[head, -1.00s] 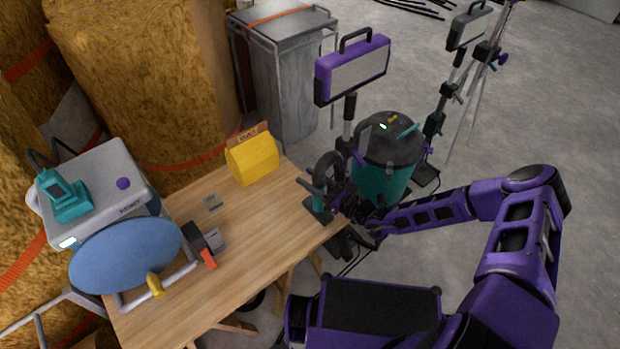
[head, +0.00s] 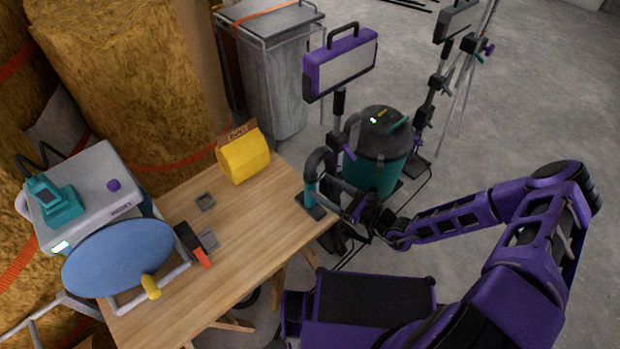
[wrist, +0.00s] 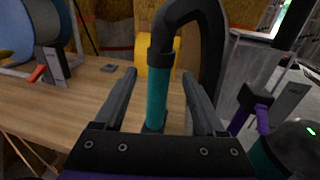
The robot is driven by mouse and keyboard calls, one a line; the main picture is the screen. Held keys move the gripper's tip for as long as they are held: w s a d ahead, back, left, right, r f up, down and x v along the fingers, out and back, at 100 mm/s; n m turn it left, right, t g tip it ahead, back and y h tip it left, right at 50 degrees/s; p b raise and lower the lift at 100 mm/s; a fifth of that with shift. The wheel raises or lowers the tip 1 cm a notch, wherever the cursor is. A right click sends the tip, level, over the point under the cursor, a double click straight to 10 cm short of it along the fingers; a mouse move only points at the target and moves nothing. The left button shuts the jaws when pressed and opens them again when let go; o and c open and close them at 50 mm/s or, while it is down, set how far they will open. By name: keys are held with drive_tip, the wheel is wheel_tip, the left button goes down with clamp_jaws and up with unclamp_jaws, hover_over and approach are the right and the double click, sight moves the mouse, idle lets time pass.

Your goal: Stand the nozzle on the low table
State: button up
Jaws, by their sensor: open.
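The nozzle (head: 311,190) is a teal tube with a dark flat foot and a black hose bent over its top. It stands upright at the right end of the wooden low table (head: 265,225), its foot on the top near the edge. My gripper (head: 338,192) is open, at the right of the nozzle in the head view. In the wrist view the teal tube (wrist: 157,95) shows between the two spread fingers, with gaps on both sides. How deep it sits between them is hard to tell. The foot is mostly hidden there by my gripper.
A yellow bag (head: 243,157), a small grey tray (head: 205,201) and a blue disc on a frame (head: 118,258) are on or by the table. A teal and black vacuum (head: 377,155) and a purple lamp (head: 340,62) stand behind my gripper. Mid-table is clear.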

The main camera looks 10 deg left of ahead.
drive_tip(key=v, duration=0.3)
drive_tip(key=shift+s+d, duration=0.2)
drive_tip(key=shift+d, duration=0.05)
drive_tip(key=shift+d, duration=0.1)
idle(0.3)
